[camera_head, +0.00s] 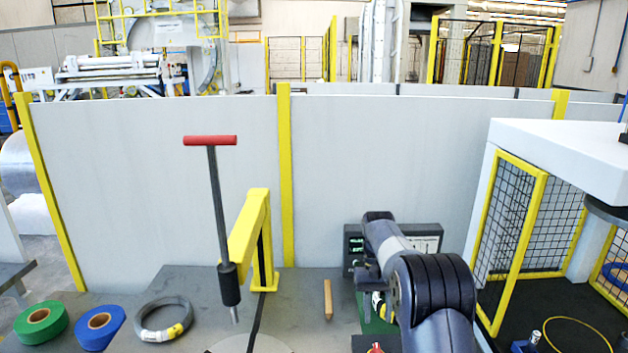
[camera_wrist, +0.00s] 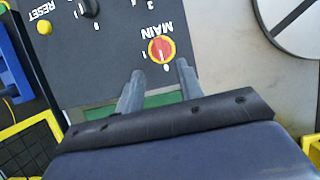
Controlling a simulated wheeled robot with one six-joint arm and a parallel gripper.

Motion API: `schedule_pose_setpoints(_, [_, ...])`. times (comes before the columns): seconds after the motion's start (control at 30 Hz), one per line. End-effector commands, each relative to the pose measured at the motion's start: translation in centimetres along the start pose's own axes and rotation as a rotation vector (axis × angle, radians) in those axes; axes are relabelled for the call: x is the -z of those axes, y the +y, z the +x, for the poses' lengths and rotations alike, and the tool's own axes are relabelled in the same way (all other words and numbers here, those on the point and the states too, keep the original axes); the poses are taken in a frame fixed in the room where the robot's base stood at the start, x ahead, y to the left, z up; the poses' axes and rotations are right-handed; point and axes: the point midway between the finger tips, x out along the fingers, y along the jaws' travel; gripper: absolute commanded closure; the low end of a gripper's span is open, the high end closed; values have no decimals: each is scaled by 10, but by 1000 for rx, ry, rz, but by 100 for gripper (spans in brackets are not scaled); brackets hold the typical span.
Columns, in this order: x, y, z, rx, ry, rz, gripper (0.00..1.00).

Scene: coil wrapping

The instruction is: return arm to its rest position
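My arm (camera_head: 435,290) reaches forward over the right part of the grey table (camera_head: 190,285) in the head view, bent at a dark joint. My gripper (camera_wrist: 160,69) shows in the wrist view as two grey fingers with a clear gap between them and nothing held. The fingers point toward a round red knob on yellow (camera_wrist: 162,50), labelled MAIN, on a dark control panel (camera_wrist: 105,55). I cannot tell whether they touch it. In the head view my arm's own links largely hide the gripper.
Green tape (camera_head: 40,317), blue tape (camera_head: 99,322) and a wrapped coil (camera_head: 163,308) lie at left. A yellow-framed mesh guard (camera_head: 510,240) stands at right.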

Motion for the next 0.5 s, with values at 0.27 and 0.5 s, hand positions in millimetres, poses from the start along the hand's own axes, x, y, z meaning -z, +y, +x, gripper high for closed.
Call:
schedule_pose_setpoints(0.27, [-1,0,-14,0,-4,0,65])
schedule_pose_setpoints(0.5, [-1,0,23,0,-5,0,65])
